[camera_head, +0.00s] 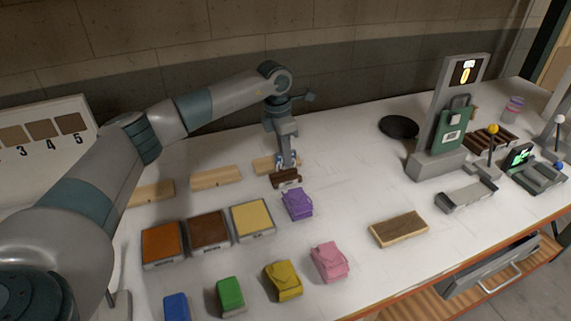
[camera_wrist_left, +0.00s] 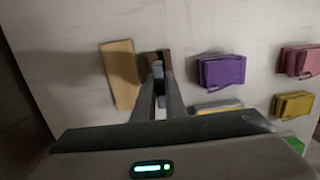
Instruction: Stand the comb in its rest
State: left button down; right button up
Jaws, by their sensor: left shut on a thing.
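A small dark brown piece (camera_head: 287,180), which looks like the comb, is at the tips of my left gripper (camera_head: 286,164). The gripper points down and is shut on it, close above or at the white table; I cannot tell if it touches. In the left wrist view the brown piece (camera_wrist_left: 153,56) shows partly behind the fingers (camera_wrist_left: 158,72), beside a pale wooden block (camera_wrist_left: 120,74). The comb's rest is not clear to me; a low grey holder (camera_head: 466,196) stands empty at the right. My right gripper is out of view.
Orange (camera_head: 162,243), brown (camera_head: 208,229) and yellow (camera_head: 253,218) trays lie left of centre. Purple (camera_head: 297,204), pink (camera_head: 329,262) and other coloured packs stand in front. A brown board (camera_head: 399,229) lies front right. A green device (camera_head: 453,125) stands behind.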

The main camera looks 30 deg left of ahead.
pick_arm(q)
jog(key=shift+f+p, duration=1.05)
jog(key=shift+f, duration=0.9)
jog(key=shift+f, duration=0.15)
jog(key=c, duration=1.8)
grip_release()
